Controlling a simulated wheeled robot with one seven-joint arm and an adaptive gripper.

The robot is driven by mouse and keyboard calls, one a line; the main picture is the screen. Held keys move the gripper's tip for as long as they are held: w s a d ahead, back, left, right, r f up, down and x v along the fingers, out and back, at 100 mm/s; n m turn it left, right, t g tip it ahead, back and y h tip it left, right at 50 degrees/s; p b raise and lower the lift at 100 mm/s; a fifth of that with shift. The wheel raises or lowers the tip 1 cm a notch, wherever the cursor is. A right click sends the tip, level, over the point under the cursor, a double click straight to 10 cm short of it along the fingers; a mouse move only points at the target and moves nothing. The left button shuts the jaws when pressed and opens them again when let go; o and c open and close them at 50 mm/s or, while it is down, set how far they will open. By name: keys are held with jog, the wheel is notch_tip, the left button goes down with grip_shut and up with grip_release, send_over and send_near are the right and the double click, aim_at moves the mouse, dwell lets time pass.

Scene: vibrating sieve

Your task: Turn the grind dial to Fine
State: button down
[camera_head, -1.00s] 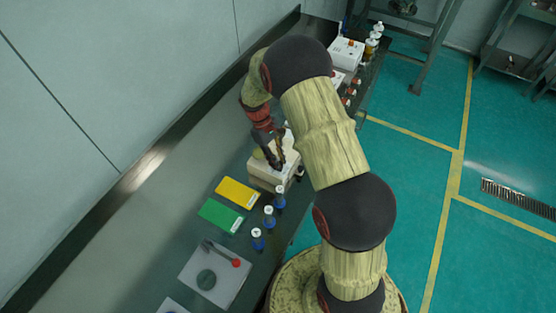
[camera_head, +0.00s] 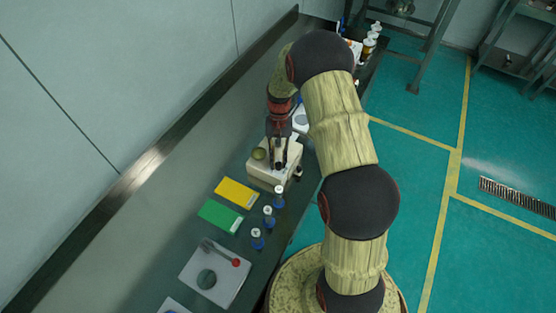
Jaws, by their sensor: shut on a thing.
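A white box-shaped machine (camera_head: 262,176) stands on the dark bench in the middle of the camera_head view, with a round olive-green part (camera_head: 259,153) on its top left. My gripper (camera_head: 279,164) points down over the machine's top, right of the green part. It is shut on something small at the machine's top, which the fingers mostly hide. The grind dial and its marks cannot be made out at this size.
A yellow card (camera_head: 236,192) and a green card (camera_head: 220,215) lie on the bench. Several blue bottles with white caps (camera_head: 267,217) stand to their right. Further bottles (camera_head: 370,40) stand at the far end.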

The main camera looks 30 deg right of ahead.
jog(key=shift+d+m+t+y, duration=0.1)
jog(key=shift+m+t+y, duration=0.2)
jog(key=shift+m, duration=0.8)
jog(key=c, duration=1.7)
grip_release()
jog(key=shift+o, duration=0.2)
jog(key=v, duration=1.2)
